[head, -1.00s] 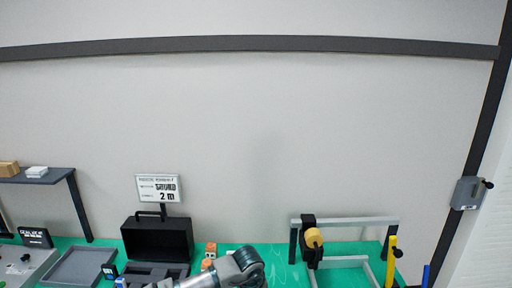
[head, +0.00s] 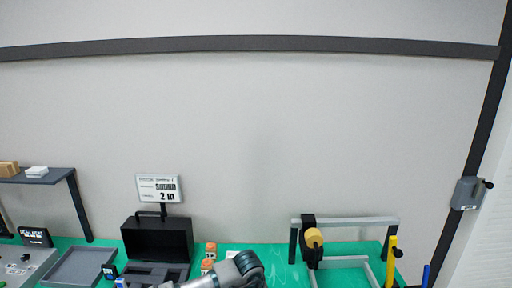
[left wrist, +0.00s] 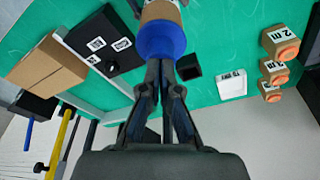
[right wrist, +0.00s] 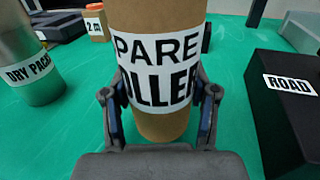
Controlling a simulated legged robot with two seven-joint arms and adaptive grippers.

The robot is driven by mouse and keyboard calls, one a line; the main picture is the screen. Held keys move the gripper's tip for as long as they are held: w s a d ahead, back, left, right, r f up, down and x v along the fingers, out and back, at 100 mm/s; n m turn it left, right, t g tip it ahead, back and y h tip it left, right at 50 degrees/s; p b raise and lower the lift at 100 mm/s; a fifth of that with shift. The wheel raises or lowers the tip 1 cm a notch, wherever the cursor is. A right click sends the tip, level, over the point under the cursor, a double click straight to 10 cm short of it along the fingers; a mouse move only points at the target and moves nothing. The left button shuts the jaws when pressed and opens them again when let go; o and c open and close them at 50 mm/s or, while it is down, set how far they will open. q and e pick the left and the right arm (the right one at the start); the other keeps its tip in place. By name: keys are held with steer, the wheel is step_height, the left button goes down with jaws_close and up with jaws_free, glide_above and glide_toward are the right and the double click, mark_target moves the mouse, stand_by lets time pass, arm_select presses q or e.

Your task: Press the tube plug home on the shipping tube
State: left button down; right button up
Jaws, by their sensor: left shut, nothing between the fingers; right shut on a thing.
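The shipping tube (right wrist: 160,22) is a brown cardboard cylinder with a white label reading "PARE" and "OLLER" in the right wrist view. My right gripper (right wrist: 160,110) is shut around it, with a finger on each side. In the left wrist view the tube (left wrist: 160,10) shows at the top, with the blue tube plug (left wrist: 162,38) at its near end. My left gripper (left wrist: 166,65) is shut and empty, its fingertips at the plug's face, seemingly touching it. How deep the plug sits is hard to tell. The head view shows neither the tube nor the plug.
A cardboard box (left wrist: 45,68) lies to the left. A metal canister (right wrist: 30,65) and a black "ROAD" box (right wrist: 285,110) flank the tube.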

steer(key=shift+s+f, duration=0.1)
steer(key=shift+f, duration=0.25)
arm_select(q)
steer(key=shift+r, duration=3.5)
arm_select(e)
steer(key=o, duration=1.3)
arm_select(q)
steer(key=shift+f, duration=0.1)
arm_select(e)
steer(key=shift+r, duration=0.15)
arm_select(q)
steer(key=shift+w, duration=0.1)
